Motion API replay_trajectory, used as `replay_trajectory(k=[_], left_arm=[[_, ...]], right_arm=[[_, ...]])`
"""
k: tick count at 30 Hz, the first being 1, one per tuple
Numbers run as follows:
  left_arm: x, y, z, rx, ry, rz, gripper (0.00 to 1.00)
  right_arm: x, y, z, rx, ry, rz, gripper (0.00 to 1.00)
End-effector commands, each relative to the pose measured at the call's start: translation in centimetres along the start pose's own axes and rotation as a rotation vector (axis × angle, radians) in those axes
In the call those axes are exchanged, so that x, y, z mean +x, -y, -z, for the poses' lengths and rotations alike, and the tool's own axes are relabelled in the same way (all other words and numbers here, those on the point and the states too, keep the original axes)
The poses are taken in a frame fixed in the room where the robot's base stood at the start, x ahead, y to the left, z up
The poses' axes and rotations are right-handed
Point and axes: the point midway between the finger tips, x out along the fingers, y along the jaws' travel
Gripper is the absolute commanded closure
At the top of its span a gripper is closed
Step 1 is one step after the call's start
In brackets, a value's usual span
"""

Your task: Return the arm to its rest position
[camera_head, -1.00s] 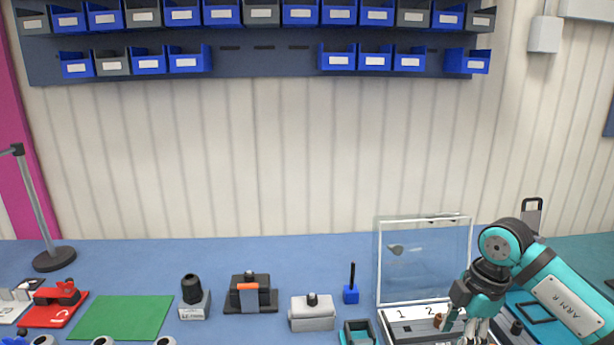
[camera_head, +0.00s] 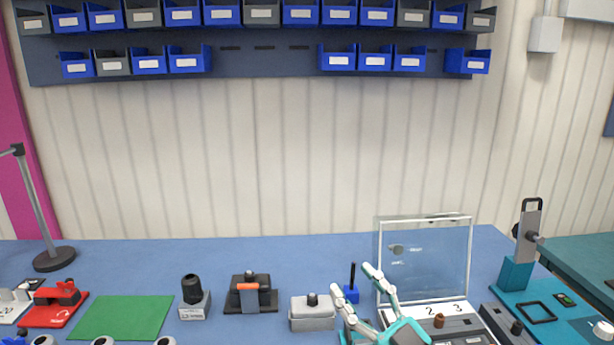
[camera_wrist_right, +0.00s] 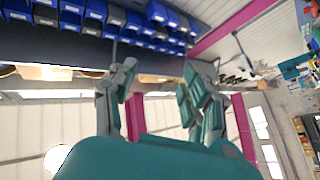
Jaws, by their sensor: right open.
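My right gripper (camera_head: 353,278) is at the bottom of the head view, right of centre. Its two pale and teal fingers are spread and point up and to the left. In the picture it overlaps the small blue holder with a black rod and the left edge of the clear-lidded case. In the right wrist view the gripper (camera_wrist_right: 159,72) is also open, with nothing between its fingers. Most of my right arm is below the frame. My left gripper is not in view.
The case's clear lid (camera_head: 425,255) stands upright behind the gripper. A grey block (camera_head: 312,316), a black fixture with an orange part (camera_head: 248,292) and a green mat (camera_head: 122,317) lie leftward. A teal station with a tall post (camera_head: 527,238) stands right. Blue bins (camera_head: 338,58) hang above.

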Motion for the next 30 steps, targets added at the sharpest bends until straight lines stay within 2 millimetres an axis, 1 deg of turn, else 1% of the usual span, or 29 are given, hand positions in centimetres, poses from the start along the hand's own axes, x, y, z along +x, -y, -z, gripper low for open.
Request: replay_trajectory(k=[1, 2, 3, 5, 6, 8, 9, 11, 12, 15, 17, 18, 21, 24, 28, 29, 30], left_arm=[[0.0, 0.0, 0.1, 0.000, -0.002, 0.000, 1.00], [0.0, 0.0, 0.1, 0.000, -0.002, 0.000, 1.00], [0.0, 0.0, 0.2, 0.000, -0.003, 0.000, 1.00], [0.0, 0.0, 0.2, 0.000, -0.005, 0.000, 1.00], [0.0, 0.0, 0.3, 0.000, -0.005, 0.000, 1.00], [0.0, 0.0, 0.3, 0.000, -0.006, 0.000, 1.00], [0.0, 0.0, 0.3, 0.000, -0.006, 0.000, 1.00], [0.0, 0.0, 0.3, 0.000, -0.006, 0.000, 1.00], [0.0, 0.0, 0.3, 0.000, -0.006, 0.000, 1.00], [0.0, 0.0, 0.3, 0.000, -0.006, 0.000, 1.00], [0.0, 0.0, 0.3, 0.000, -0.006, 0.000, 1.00], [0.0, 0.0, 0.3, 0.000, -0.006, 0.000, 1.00], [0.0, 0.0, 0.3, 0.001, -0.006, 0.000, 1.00], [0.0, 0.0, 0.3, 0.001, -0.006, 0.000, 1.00], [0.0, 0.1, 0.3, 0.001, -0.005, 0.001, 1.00], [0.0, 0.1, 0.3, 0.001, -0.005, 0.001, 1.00], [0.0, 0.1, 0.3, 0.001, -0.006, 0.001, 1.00]], right_arm=[[-1.5, -1.3, -1.5, 0.038, 0.075, -0.119, 0.51], [-2.5, -2.2, -2.5, 0.054, 0.129, -0.188, 0.51], [-4.1, -3.1, -4.0, 0.077, 0.213, -0.272, 0.51], [-7.0, -3.9, -6.5, 0.110, 0.357, -0.381, 0.51], [-9.2, -4.1, -8.3, 0.132, 0.463, -0.439, 0.51], [-12.9, -3.6, -10.8, 0.170, 0.636, -0.504, 0.51], [-15.6, -3.0, -12.3, 0.194, 0.755, -0.530, 0.51], [-19.4, -1.5, -14.0, 0.232, 0.925, -0.545, 0.51], [-21.8, -0.3, -14.8, 0.255, 1.029, -0.541, 0.51], [-26.8, 2.6, -15.8, 0.308, 1.245, -0.502, 0.51], [-29.1, 4.3, -15.9, 0.336, 1.346, -0.469, 0.51], [-30.6, 5.4, -15.9, 0.354, 1.408, -0.443, 0.51], [-33.7, 7.8, -15.4, 0.396, 1.539, -0.377, 0.51], [-36.4, 10.1, -14.6, 0.438, 1.650, -0.301, 0.51], [-39.4, 12.8, -13.1, 0.492, 1.774, -0.196, 0.51], [-39.7, 13.1, -13.7, 0.494, 1.784, -0.186, 0.51], [-39.8, 13.3, -14.9, 0.491, 1.784, -0.188, 0.51]])
